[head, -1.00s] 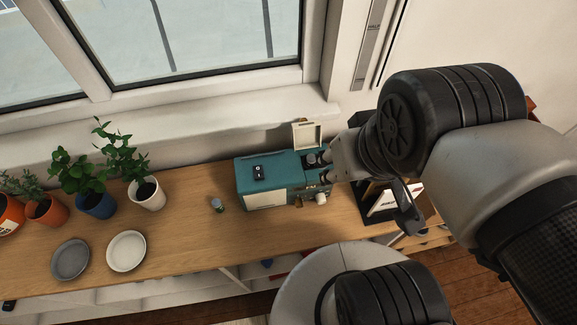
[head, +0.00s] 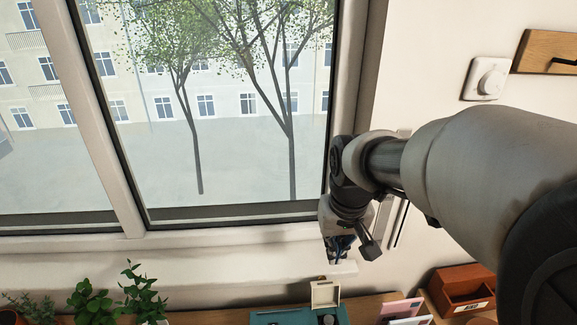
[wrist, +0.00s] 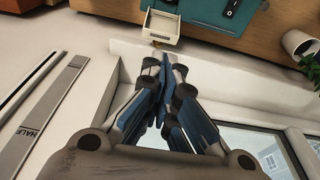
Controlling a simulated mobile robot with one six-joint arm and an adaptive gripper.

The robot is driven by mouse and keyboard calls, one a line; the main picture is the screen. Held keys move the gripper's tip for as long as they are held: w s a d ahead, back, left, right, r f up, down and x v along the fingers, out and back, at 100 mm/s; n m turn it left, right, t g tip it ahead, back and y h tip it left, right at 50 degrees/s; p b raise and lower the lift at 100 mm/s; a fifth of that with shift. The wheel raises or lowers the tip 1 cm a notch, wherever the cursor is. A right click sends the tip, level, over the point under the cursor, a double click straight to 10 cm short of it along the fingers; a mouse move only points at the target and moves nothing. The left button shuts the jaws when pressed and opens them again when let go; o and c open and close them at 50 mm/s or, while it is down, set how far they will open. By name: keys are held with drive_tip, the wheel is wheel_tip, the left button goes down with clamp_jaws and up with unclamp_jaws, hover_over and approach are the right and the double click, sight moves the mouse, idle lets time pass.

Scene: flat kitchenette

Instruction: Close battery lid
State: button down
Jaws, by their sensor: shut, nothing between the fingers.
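The teal device (head: 290,318) stands on the wooden counter at the bottom edge of the head view, mostly cut off. Its cream battery lid (head: 325,294) stands up open at the device's back right. The wrist view shows the lid (wrist: 160,28) at the top and the teal body (wrist: 205,14) to its right. My gripper (head: 341,260) is shut and empty. It hangs above and slightly right of the lid, near the window sill, apart from the lid. The wrist view shows its fingers (wrist: 165,72) together, just below the lid in the picture. The battery compartment's inside is hidden.
Potted plants (head: 93,302) stand on the left of the counter. A wooden box (head: 465,289) and papers (head: 403,308) are to the right. The window (head: 220,110) and its sill (head: 200,270) lie behind.

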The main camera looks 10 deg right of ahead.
drive_tip(key=g+p, duration=0.1)
drive_tip(key=p, duration=0.1)
approach(319, 269)
drive_tip(key=f, duration=0.2)
drive_tip(key=f+b, duration=0.1)
drive_tip(key=f, duration=0.1)
drive_tip(key=f+b, duration=0.1)
drive_tip(key=f, duration=0.1)
drive_tip(key=shift+w+f, duration=0.25)
drive_tip(key=shift+w, duration=0.1)
